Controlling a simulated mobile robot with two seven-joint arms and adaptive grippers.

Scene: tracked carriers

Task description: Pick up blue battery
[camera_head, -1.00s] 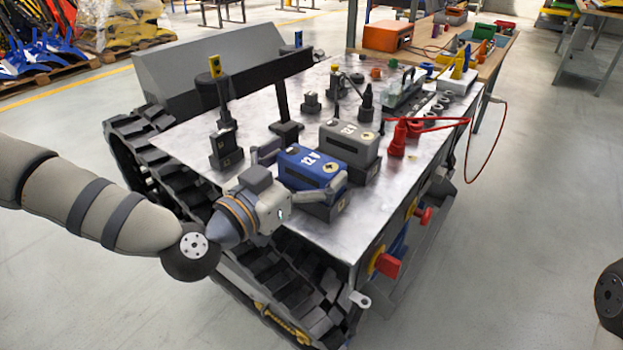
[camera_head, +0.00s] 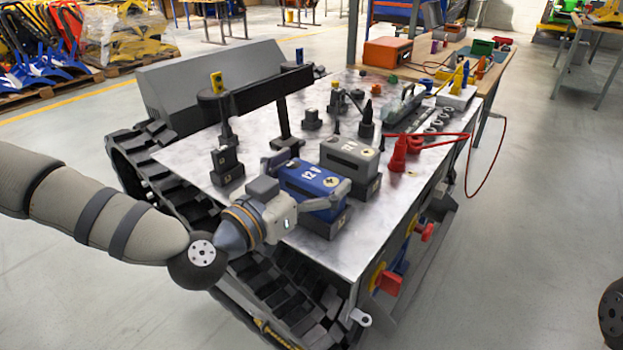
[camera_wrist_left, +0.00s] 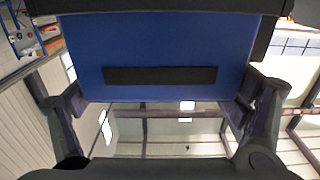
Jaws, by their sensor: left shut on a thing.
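The blue battery (camera_head: 318,181), marked 12V, sits on a dark holder (camera_head: 328,210) on the carrier's metal deck. I see no clear gap between it and the holder. My left gripper (camera_head: 309,176) reaches it from the left, one finger along each side, and is shut on it. In the left wrist view, the blue battery (camera_wrist_left: 175,45) fills the upper middle with a black strip across its face. The fingers of my left gripper (camera_wrist_left: 160,98) stand at its two sides. My right gripper is out of the picture.
A grey battery (camera_head: 350,152) stands close behind the blue one. Dark posts (camera_head: 226,150) stand at the deck's left. Red knobs (camera_head: 389,283) stick out from the carrier's side. The deck's front right is bare.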

